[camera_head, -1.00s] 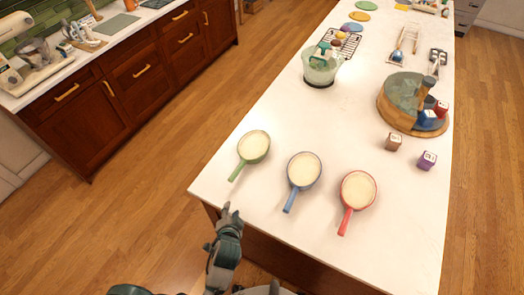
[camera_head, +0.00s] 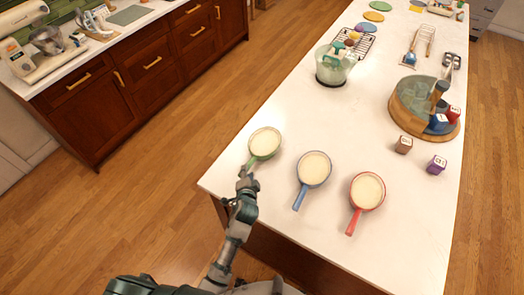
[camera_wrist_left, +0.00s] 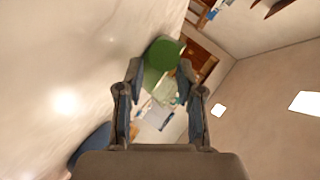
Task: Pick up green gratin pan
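The green gratin pan (camera_head: 265,142) has a cream-coloured inside and sits at the near left edge of the white counter. Its short green handle points down towards my left gripper (camera_head: 247,172). In the left wrist view the green underside of the pan (camera_wrist_left: 160,50) shows just beyond the fingertips. In that view my left gripper (camera_wrist_left: 160,68) is open, its two fingers apart on either side of the handle area. The fingers partly hide the handle, and I cannot tell whether they touch it. My right gripper is not in view.
A blue pan (camera_head: 314,168) and a red pan (camera_head: 367,191) stand to the right of the green one. Small brown (camera_head: 403,145) and purple (camera_head: 436,165) blocks and a wooden-sided tub (camera_head: 397,106) are farther right. The counter (camera_head: 300,115) behind the green pan is clear.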

